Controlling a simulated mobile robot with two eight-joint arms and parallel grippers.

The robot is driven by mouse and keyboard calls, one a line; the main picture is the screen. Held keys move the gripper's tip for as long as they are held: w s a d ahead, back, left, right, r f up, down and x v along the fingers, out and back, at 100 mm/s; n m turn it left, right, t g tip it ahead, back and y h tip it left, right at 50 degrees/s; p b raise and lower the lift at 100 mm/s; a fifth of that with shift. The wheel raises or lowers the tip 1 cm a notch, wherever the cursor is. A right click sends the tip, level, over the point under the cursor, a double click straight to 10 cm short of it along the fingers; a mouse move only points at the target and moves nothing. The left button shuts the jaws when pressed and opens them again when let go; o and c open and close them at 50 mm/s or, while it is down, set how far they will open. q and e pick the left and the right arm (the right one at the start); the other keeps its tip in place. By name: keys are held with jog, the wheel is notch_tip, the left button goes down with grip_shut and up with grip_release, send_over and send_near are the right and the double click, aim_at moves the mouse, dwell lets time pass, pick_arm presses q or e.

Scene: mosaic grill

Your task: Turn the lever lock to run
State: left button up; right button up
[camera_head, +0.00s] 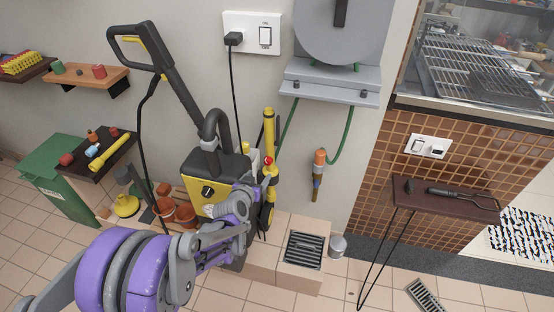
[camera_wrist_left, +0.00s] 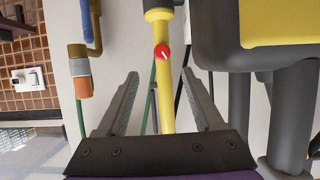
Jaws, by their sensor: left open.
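A yellow spray lance (camera_head: 268,135) stands upright at the right side of the yellow and black pressure washer (camera_head: 205,190). A small round red knob with a white mark, which looks like the lever lock, sits on the lance (camera_wrist_left: 162,52); red also shows there in the head view (camera_head: 267,160). My left gripper (camera_head: 250,190) is just in front of and below the knob. In the left wrist view its two fingers (camera_wrist_left: 160,82) are spread apart on either side of the lance, with nothing between them touching visibly. The knob lies slightly beyond the fingertips. My right gripper is not in view.
A hose reel (camera_head: 340,30) with a green hose hangs on the wall. The washer's black handle (camera_head: 140,50) rises at left. Terracotta pots (camera_head: 180,213) stand beside the washer. A floor drain (camera_head: 303,250) lies at right. A wall socket (camera_head: 253,34) holds the plug.

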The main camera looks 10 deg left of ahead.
aim_at(267, 163)
pick_arm(q)
jog(key=b+x, duration=0.1)
jog(key=x, duration=1)
jog(key=shift+w+a+f, duration=0.1)
jog(key=shift+w+a, duration=0.05)
jog(key=shift+w, duration=0.05)
grip_shut()
